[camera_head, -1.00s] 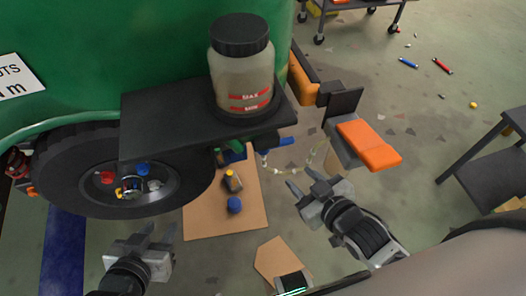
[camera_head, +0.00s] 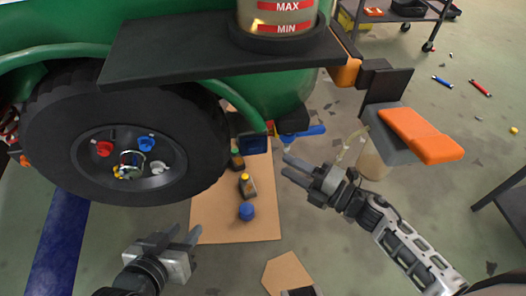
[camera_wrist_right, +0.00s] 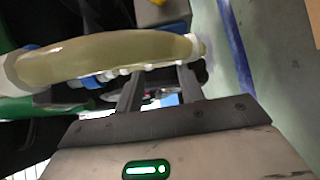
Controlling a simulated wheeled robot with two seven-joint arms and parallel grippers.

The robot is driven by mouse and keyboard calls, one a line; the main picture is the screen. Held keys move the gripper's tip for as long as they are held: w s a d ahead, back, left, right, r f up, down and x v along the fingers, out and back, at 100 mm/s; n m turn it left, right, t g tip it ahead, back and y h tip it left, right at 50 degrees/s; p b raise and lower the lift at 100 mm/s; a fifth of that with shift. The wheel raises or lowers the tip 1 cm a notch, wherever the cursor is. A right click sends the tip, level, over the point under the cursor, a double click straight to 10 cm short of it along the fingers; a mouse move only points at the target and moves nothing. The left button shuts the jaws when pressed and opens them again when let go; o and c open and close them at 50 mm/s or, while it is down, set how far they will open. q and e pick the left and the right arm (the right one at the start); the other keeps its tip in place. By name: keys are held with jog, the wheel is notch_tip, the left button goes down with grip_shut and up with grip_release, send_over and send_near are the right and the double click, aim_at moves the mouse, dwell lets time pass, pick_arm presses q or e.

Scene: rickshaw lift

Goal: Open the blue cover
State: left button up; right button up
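Several blue parts show in the head view, and I cannot tell which is the cover. One blue cap (camera_head: 118,144) is in the wheel hub, beside a red cap (camera_head: 104,149). A blue handle-like part (camera_head: 303,132) and a dark blue square part (camera_head: 252,143) sit under the black shelf. My right gripper (camera_head: 287,167) is open, just below the blue handle-like part and apart from it. In the right wrist view a yellowish hose (camera_wrist_right: 105,54) crosses in front of its open fingers (camera_wrist_right: 160,88). My left gripper (camera_head: 184,234) is open and empty, below the wheel.
The black shelf (camera_head: 190,55) holds a jar (camera_head: 280,18). Cardboard (camera_head: 222,220) on the floor carries a small bottle (camera_head: 247,187) and a blue-capped item (camera_head: 247,212). A cart (camera_head: 405,12) is behind.

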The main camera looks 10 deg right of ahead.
aim_at(259, 150)
jog(key=x, duration=0.8)
jog(key=shift+w+a+b, duration=0.15)
jog(key=shift+b, duration=0.15)
jog(key=shift+f, duration=0.1)
grip_shut()
